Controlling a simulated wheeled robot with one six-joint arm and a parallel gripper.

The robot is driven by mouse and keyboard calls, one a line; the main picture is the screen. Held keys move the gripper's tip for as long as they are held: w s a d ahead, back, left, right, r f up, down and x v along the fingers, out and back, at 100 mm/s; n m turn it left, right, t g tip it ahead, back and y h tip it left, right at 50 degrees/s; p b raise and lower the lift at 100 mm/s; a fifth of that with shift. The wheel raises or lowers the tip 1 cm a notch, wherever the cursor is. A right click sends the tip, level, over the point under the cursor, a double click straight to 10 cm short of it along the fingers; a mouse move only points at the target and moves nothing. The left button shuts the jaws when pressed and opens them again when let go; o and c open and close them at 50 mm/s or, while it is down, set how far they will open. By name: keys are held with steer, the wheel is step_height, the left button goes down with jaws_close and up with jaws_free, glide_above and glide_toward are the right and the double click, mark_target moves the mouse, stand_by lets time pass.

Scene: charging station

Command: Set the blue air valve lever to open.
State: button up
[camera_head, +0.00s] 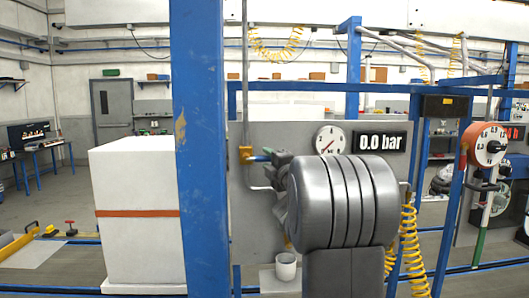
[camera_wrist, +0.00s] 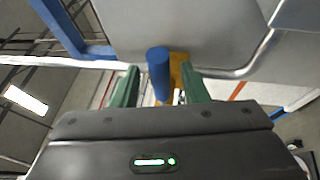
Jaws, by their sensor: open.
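The blue air valve lever (camera_head: 261,158) sticks out to the right from a brass valve body (camera_head: 245,154) on a thin grey pipe, and lies roughly crosswise to the pipe. In the wrist view the lever (camera_wrist: 158,72) stands between the two green fingers of my gripper (camera_wrist: 160,84), with the brass body (camera_wrist: 181,72) just behind it. The fingers are open, with a visible gap on each side of the lever. In the head view my gripper (camera_head: 271,156) is at the lever's right end, partly hidden by my own grey arm.
A round gauge (camera_head: 329,140) and a display reading 0.0 bar (camera_head: 381,142) are on the grey panel (camera_head: 300,133). A blue post (camera_head: 198,150) stands left of the valve. A white cup (camera_head: 286,267) is below. Yellow coiled hose (camera_head: 411,250) hangs at right.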

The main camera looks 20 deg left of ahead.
mark_target(268, 160)
steer(key=shift+p+x, duration=0.4)
steer(key=shift+x, duration=1.1)
jaws_close()
